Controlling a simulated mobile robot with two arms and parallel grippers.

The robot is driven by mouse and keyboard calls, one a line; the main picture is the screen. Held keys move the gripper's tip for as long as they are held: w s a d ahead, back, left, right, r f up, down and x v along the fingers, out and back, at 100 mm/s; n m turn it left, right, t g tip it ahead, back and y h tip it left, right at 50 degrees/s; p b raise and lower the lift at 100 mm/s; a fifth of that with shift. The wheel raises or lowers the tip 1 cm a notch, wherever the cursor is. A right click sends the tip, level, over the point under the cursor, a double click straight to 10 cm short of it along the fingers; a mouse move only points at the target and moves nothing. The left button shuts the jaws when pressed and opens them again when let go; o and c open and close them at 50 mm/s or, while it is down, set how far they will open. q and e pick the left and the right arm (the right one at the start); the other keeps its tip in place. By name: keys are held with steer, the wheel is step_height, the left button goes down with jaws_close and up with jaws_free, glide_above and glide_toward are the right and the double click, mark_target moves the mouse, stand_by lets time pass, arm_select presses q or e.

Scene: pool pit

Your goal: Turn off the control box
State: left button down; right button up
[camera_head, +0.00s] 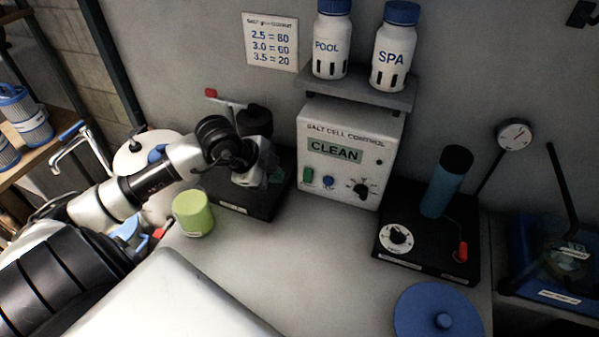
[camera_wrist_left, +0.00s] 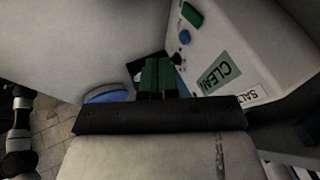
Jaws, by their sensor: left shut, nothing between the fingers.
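The control box (camera_head: 345,150) is a white box labelled "SALT CELL CONTROL" with a green display reading "CLEAN". On its lower front are a green switch (camera_head: 308,176), a blue button (camera_head: 328,182) and a black dial (camera_head: 360,188). My left gripper (camera_head: 272,174) is shut and empty, just left of the box, apart from the green switch. In the left wrist view, its green fingertips (camera_wrist_left: 158,78) are together. The box front (camera_wrist_left: 245,45) fills the upper right there, with the green switch (camera_wrist_left: 192,14) and blue button (camera_wrist_left: 185,37). My right gripper is out of view.
A black unit (camera_head: 250,200) stands under my left gripper, with a green cup (camera_head: 193,213) at its left. Another black unit (camera_head: 425,245) with a blue cylinder is right of the box. A shelf (camera_head: 360,90) above holds POOL and SPA bottles. A blue lid (camera_head: 438,312) lies in front.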

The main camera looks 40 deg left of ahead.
mark_target(308, 176)
arm_select(q)
steer(key=shift+s+a+r+y, duration=0.1)
steer(key=shift+s+a+y, duration=0.05)
steer(key=shift+a+y, duration=0.15)
steer(key=p+x, duration=0.2)
steer(key=x, duration=0.7)
steer(key=shift+w+d+f, duration=0.25)
steer(key=w, duration=0.1)
steer(key=w+p, duration=0.1)
steer(key=w, duration=0.1)
steer(key=shift+a+f, duration=0.35)
steer(key=shift+w+a+f, duration=0.15)
steer(key=shift+w+f, duration=0.05)
steer(key=shift+w, duration=0.25)
